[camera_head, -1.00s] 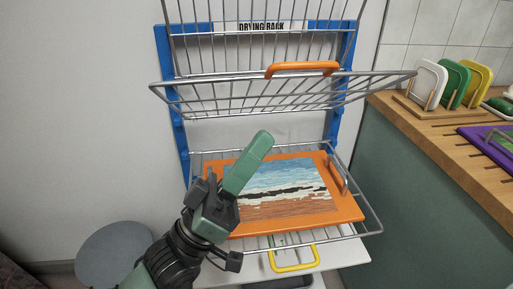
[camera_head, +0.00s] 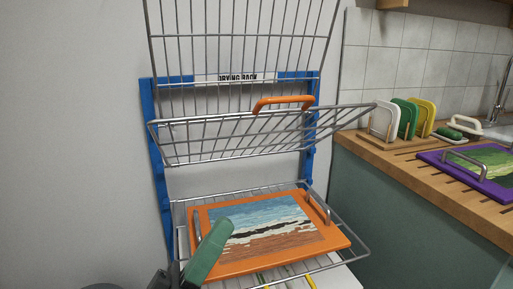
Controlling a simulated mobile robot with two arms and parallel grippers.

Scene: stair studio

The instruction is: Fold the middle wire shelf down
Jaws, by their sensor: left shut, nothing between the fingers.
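The middle wire shelf (camera_head: 225,143), with an orange handle (camera_head: 283,104) on its front rail, slants upward from the blue drying rack (camera_head: 157,140); its front rail shows above its back edge. The upper wire shelf (camera_head: 240,45) stands nearly upright. The lower wire shelf (camera_head: 352,248) lies about flat and bears an orange-framed painting (camera_head: 225,266). My left gripper (camera_head: 217,232), with green fingers, is shut and empty. It is below the middle shelf, in front of the painting's left part, apart from the orange handle. Its wrist is cut off by the bottom edge. My right gripper is out of view.
A wooden counter (camera_head: 392,162) over a green cabinet (camera_head: 400,220) stands close at the right. It carries a rack of coloured boards (camera_head: 405,117) and a purple-framed picture (camera_head: 435,156). The wall left of the rack is clear.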

